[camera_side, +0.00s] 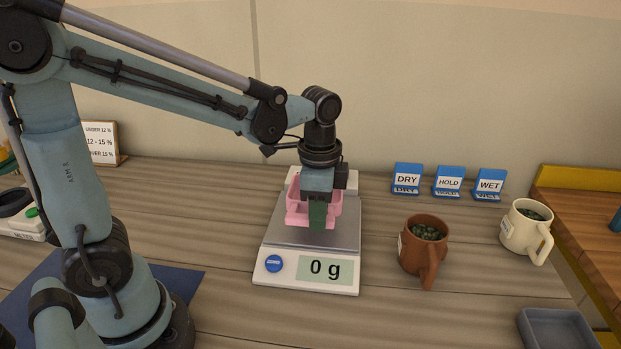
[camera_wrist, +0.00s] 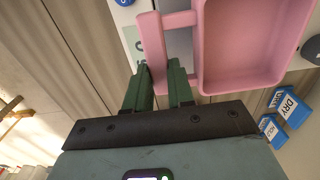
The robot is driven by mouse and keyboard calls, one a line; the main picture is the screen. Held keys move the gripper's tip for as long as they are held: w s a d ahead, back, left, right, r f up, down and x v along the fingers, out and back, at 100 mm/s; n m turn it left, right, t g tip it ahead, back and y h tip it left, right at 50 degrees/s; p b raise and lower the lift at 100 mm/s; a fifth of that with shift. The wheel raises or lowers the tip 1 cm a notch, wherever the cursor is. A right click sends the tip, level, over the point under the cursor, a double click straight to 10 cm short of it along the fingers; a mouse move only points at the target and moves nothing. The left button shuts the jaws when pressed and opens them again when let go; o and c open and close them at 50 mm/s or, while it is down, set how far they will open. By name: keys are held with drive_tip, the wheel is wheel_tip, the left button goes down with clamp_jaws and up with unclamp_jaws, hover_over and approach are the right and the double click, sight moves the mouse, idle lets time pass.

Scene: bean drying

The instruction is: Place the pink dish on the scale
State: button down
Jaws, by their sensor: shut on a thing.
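The pink dish (camera_side: 296,216) is over the metal plate of the white scale (camera_side: 343,232) in the side view. The scale's display reads 0 g. My gripper (camera_side: 317,217) points down with its green fingers at the dish. In the wrist view, the gripper's fingers (camera_wrist: 158,78) are shut on the handle of the pink dish (camera_wrist: 245,45), which is empty in the part that shows. Part of the scale (camera_wrist: 130,42) shows behind the handle. Whether the dish touches the plate cannot be told.
Right of the scale stand a brown mug (camera_side: 412,250) and a cream mug (camera_side: 517,237), both with dark beans. Blue DRY (camera_side: 407,178), HOLD (camera_side: 449,181) and WET (camera_side: 489,183) signs stand behind them. A grey tray (camera_side: 530,325) lies at the lower right.

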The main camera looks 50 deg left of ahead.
drive_tip(key=shift+w+a+f, duration=0.2)
drive_tip(key=shift+a+f, duration=0.1)
drive_tip(key=shift+f, duration=1.9)
drive_tip(key=shift+f, duration=0.1)
drive_tip(key=c, duration=1)
unclamp_jaws()
